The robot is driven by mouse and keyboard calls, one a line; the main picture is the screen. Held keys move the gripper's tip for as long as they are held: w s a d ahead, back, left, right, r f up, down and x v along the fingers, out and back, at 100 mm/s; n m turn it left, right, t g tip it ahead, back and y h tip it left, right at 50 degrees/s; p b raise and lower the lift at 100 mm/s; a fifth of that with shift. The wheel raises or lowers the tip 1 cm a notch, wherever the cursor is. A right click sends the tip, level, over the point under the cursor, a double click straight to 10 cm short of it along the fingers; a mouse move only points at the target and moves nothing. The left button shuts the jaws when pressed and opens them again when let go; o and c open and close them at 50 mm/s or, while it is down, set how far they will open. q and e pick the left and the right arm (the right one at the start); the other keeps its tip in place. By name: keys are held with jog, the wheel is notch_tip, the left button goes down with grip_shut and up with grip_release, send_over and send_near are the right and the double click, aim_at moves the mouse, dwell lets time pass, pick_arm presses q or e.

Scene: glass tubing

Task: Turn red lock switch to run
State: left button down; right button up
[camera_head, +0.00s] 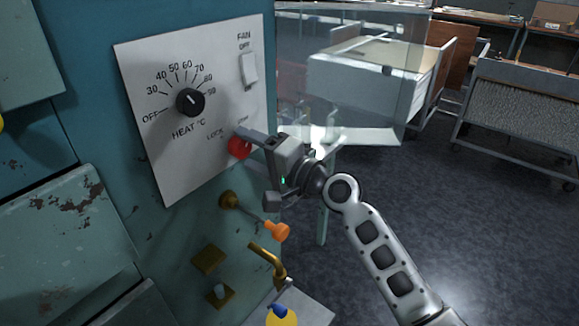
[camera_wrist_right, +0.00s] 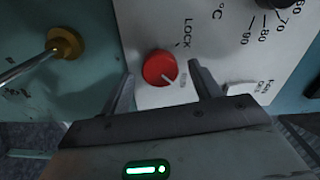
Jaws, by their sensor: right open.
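The red lock switch (camera_head: 239,147) is a round knob low on the white control panel (camera_head: 190,160). In the right wrist view the red knob (camera_wrist_right: 159,66) faces me, with LOCK printed at its upper right and a smaller, unclear label at its lower right. A pale line on the knob appears to point to the lower right, toward the smaller label. My right gripper (camera_head: 254,148) is at the knob's right in the head view. In the right wrist view my gripper (camera_wrist_right: 162,82) is open, a finger on each side of the knob, with visible gaps. My left gripper is out of view.
The panel also has a black heat dial (camera_head: 190,102) and a white fan switch (camera_head: 249,70). Below are a brass fitting with an orange-tipped lever (camera_head: 276,231) and a brass tap (camera_head: 268,258). A clear pane (camera_head: 345,60) stands behind my right gripper. Floor at right is open.

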jog(key=b+v, duration=0.2)
jog(key=v, duration=1.2)
jog(key=shift+s+d, duration=0.2)
jog(key=shift+f, duration=0.1)
jog(key=s+d+f+n+t+h, duration=0.1)
jog(key=s+d+f+h, duration=0.15)
jog(key=f, duration=0.65)
jog(key=s+d+f+t+h, duration=0.1)
jog(key=s+d+f+h, duration=0.2)
jog(key=f, duration=0.6)
jog(key=s+d+f+n+g+h, duration=0.1)
jog(key=s+d+f+n+h, duration=0.5)
jog(key=s+f, duration=0.6)
jog(key=shift+s+d+f+g+h, duration=0.3)
jog(key=shift+s+d+f+h, duration=0.05)
jog(key=shift+d+f, duration=0.5)
